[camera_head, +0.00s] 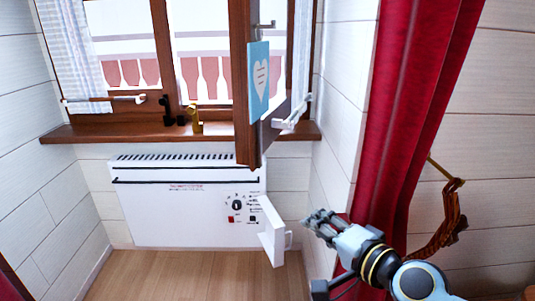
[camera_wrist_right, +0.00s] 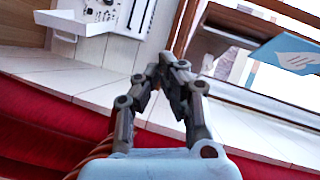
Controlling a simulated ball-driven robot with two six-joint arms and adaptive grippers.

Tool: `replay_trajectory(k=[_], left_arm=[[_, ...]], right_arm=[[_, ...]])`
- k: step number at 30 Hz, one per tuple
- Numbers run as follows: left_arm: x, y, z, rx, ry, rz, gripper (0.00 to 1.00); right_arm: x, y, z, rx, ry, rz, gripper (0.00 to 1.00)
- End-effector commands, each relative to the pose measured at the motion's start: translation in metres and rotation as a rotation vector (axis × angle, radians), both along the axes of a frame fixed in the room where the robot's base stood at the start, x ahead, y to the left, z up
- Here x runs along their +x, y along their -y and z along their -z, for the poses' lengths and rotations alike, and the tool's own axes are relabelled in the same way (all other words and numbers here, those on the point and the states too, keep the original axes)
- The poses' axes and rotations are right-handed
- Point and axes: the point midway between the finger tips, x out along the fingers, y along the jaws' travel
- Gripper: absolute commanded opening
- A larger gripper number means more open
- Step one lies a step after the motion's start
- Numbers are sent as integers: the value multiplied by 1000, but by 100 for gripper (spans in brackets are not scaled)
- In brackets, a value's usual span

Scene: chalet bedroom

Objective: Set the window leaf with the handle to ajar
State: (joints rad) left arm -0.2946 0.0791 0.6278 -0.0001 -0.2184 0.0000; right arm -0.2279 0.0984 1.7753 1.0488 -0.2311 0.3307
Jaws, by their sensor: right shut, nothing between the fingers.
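The brown-framed window leaf (camera_head: 243,80) stands swung into the room, well away from its frame. A blue card with a white heart (camera_head: 259,82) is on it. A small grey metal piece that looks like the handle (camera_head: 266,25) is high on the leaf. My right gripper (camera_head: 308,218) is shut and empty, below and right of the leaf, apart from it. In the right wrist view its fingers (camera_wrist_right: 173,66) are closed together, with the leaf's brown edge (camera_wrist_right: 186,28) and the blue card (camera_wrist_right: 285,52) beyond. My left gripper is not in view.
A white heater (camera_head: 150,212) with an open flap (camera_head: 271,232) is under the brown sill (camera_head: 90,132). A small yellow object (camera_head: 196,120) stands on the sill. A red curtain (camera_head: 400,110) hangs at the right, close to my right arm. Bare wooden floor lies below the heater.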

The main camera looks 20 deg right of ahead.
Motion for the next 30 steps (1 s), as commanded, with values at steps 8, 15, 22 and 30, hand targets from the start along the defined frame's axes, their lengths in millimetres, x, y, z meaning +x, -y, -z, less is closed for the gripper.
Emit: replay_trajectory(k=[8,15,22,30], left_arm=[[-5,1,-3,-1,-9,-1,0],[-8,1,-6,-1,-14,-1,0],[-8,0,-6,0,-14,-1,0],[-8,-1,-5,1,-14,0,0]], right_arm=[[26,11,-83,279,158,98,0],[55,8,-87,296,166,102,0],[105,1,-86,293,164,102,0],[140,-22,-85,294,162,102,0]])
